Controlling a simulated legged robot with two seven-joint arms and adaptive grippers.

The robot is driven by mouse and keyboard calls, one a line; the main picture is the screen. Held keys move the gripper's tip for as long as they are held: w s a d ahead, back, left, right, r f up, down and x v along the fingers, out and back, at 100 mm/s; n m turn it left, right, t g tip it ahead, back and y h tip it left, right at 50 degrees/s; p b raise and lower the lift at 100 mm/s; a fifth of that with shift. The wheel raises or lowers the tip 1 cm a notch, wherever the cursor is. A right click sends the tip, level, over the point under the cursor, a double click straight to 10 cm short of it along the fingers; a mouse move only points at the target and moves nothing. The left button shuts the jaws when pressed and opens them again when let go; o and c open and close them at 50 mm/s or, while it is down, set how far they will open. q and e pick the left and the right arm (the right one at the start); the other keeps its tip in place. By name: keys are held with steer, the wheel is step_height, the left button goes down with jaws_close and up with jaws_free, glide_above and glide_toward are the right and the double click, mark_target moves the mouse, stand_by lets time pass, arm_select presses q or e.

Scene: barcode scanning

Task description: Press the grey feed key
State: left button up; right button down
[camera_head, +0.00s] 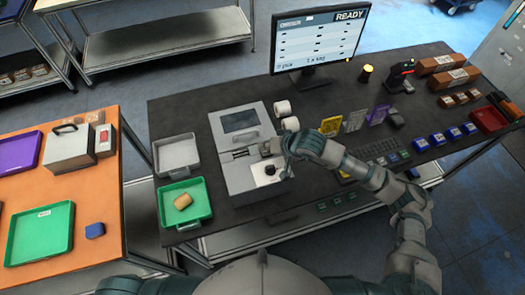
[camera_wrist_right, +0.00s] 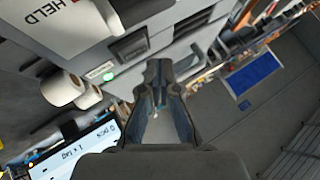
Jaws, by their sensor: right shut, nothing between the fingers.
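The grey label printer (camera_head: 224,128) stands on the dark table in the head view, with a dark screen on top. My right gripper (camera_head: 269,171) is over its lower front part, fingers shut and empty. In the right wrist view the gripper (camera_wrist_right: 158,66) is close to the printer's grey casing (camera_wrist_right: 180,25). A green light (camera_wrist_right: 108,76) and a dark grey block (camera_wrist_right: 130,44) show just left of the fingertips. I cannot tell for certain whether that block is the feed key, or whether the fingers touch anything. My left gripper is not in view.
A green tray (camera_head: 168,216) with a brown item and a grey tray (camera_head: 177,152) lie left of the printer. White rolls (camera_head: 283,108) stand right of it. A monitor (camera_head: 320,38) reading READY stands behind.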

steer(key=shift+d, duration=0.95)
steer(key=shift+a, duration=0.8)
steer(key=shift+d+f+b, duration=0.2)
steer(key=shift+d+b, duration=0.15)
steer(key=shift+d, duration=0.3)
steer(key=shift+d+f+b, duration=0.25)
steer(key=shift+d+b, duration=0.05)
steer(key=shift+b, duration=0.2)
steer(key=shift+a+r, duration=0.1)
steer(key=shift+a, duration=0.35)
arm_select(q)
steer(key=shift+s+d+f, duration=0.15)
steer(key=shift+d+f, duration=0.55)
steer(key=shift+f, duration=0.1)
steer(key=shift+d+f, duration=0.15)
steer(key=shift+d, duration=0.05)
arm_select(e)
steer(key=shift+d+f, duration=0.2)
steer(key=shift+d, duration=0.2)
